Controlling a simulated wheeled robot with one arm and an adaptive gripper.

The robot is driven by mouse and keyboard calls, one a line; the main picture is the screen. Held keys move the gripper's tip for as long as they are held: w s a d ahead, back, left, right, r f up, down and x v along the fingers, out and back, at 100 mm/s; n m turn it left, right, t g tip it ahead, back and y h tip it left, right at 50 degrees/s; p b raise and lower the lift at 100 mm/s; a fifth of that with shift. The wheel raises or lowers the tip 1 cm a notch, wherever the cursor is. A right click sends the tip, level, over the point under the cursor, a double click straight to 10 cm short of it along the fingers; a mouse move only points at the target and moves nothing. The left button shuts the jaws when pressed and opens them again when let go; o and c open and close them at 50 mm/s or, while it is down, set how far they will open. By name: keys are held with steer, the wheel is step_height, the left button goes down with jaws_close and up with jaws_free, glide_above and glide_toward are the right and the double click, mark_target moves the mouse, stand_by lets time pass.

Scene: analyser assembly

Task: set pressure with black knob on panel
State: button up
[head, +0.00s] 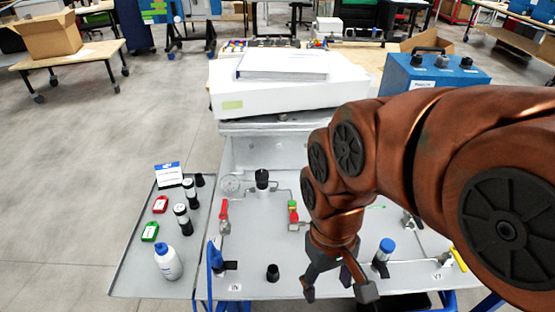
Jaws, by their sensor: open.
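A black knob (262,179) stands on the pale grey panel (320,270), just right of a round pressure gauge (230,184). The gauge reading is too small to tell. A second, shorter black knob (272,272) is near the panel's front edge. My gripper (337,290) is open and points down over the front middle of the panel, to the right of and apart from both black knobs. Its fingers are spread with nothing between them. My arm hides part of the panel's right half.
Red-handled valves (224,211), a blue handle (216,258), a blue-capped fitting (386,246) and a yellow handle (459,259) stick up from the panel. A side tray (130,277) at left holds a white bottle (167,262), tags and black-capped containers. A white box (290,97) stands behind.

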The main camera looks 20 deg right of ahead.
steer(key=w+d+r+n, duration=0.2)
steer(key=w, duration=0.5)
steer(key=w+d+r+n, duration=0.1)
steer(key=w+r, duration=0.1)
steer(key=w, duration=0.5)
steer(key=n+t, duration=0.2)
steer(key=n, duration=1.1)
glide_above(261, 173)
steer(key=f, duration=0.5)
steer(key=shift+s+d+f, duration=0.15)
steer(key=shift+s+d, duration=0.05)
steer(key=shift+d, duration=0.05)
steer(key=shift+w+a+f, duration=0.2)
steer(key=shift+f, duration=0.2)
steer(key=shift+f+p, duration=1.2)
steer(key=shift+f, duration=2.4)
steer(key=c, duration=1.1)
